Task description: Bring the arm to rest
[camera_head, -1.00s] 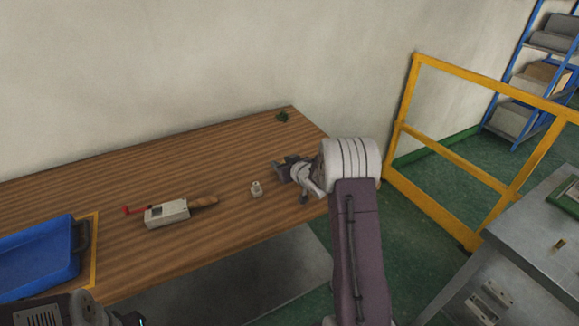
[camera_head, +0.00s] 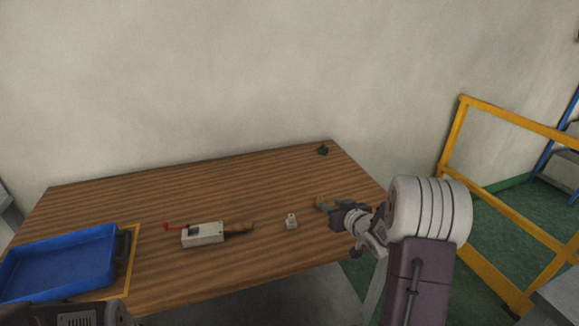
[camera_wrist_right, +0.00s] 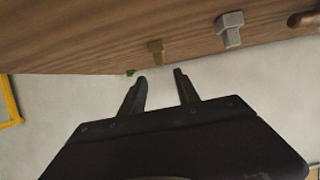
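My right arm reaches in from the lower right in the head view. Its gripper (camera_head: 334,208) is near the right end of the wooden table (camera_head: 150,205). In the right wrist view the two dark fingers of this gripper (camera_wrist_right: 160,80) are spread apart with nothing between them. A small brass piece (camera_wrist_right: 155,50) is on the table just beyond the fingertips, apart from them. It also shows beside the gripper in the head view (camera_head: 319,204). Part of my left arm shows at the bottom left; its fingers are out of view.
A small pale metal block (camera_head: 291,222) stands left of the right gripper. A pale boxy tool (camera_head: 203,235) with a wooden handle and a blue tray (camera_head: 65,262) lie further left. A small green item (camera_head: 322,150) is at the back corner. A yellow railing (camera_head: 520,120) stands at right.

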